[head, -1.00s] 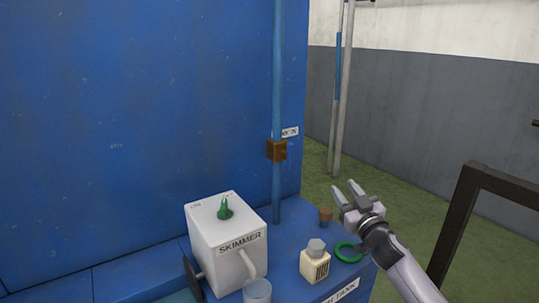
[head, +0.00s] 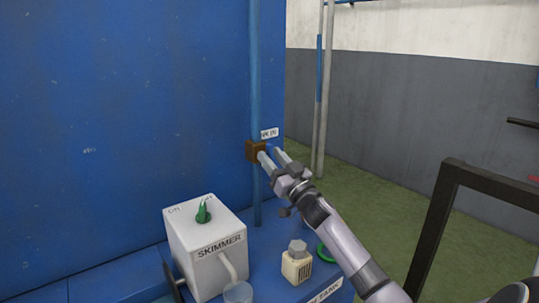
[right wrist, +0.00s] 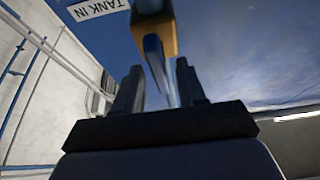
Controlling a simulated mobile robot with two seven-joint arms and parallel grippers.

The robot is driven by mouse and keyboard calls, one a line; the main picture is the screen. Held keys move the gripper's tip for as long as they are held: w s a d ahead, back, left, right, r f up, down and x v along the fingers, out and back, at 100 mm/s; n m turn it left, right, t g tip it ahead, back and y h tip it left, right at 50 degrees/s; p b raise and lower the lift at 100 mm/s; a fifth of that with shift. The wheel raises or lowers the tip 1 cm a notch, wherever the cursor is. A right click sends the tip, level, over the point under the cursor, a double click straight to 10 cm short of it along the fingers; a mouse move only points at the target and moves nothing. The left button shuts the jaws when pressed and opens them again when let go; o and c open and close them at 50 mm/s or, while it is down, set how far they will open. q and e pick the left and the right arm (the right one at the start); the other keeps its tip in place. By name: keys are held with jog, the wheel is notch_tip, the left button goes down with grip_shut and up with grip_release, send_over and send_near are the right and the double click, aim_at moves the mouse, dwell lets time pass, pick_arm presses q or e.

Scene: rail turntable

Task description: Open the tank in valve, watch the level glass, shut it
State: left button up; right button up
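The tank in valve is a brown block (head: 252,151) on a thin blue upright pipe (head: 256,70), beside a white label (head: 269,133). The right wrist view shows its orange-brown body (right wrist: 169,38), a blue lever (right wrist: 155,62) and the "TANK IN" label (right wrist: 97,9). My right gripper (head: 268,153) is at the valve. Its fingers (right wrist: 158,74) are apart, one on either side of the lever, with gaps showing. I cannot pick out the level glass for sure. My left gripper is not in view.
A white skimmer box (head: 206,240) with a green knob (head: 203,211) stands on the blue ledge, a clear cup (head: 238,292) before it. A small cream bottle (head: 296,266) and a green ring (head: 325,252) sit near my right arm. A dark frame (head: 436,225) stands at right.

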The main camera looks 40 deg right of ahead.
jog(key=shift+w+r, duration=0.25)
jog(key=shift+w, duration=0.4)
grip_shut()
jog(key=shift+a+f+n+y+p, duration=0.1)
jog(key=shift+n+y, duration=0.55)
jog(key=shift+n, duration=0.6)
jog(key=shift+r+n+y+p, duration=0.1)
jog(key=shift+n+y, duration=0.6)
jog(key=shift+n, duration=0.6)
jog(key=shift+a+f+n+y+p, duration=0.1)
jog(key=shift+n+y, duration=0.55)
jog(key=shift+n, duration=0.6)
grip_release()
jog(key=b+v, duration=0.1)
jog(key=v, duration=0.6)
